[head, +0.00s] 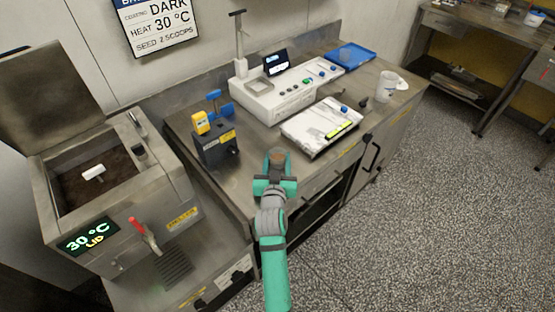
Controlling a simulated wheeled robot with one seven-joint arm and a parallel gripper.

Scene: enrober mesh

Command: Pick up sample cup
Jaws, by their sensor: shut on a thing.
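My gripper (276,168) is at the front edge of the steel counter, at the end of my green and grey arm. It is shut on a small cup with a brownish inside, which I take as the sample cup (278,155). The jaws hide most of the cup's side. I cannot tell whether the cup touches the counter or is above it.
The steel counter (190,150) bears a black box with a yellow part (215,148), a white machine (275,105), a flat white device (320,125), a blue tray (350,55) and a white jug (385,87). A chocolate tank (110,170) stands open at left. The speckled floor at right is clear.

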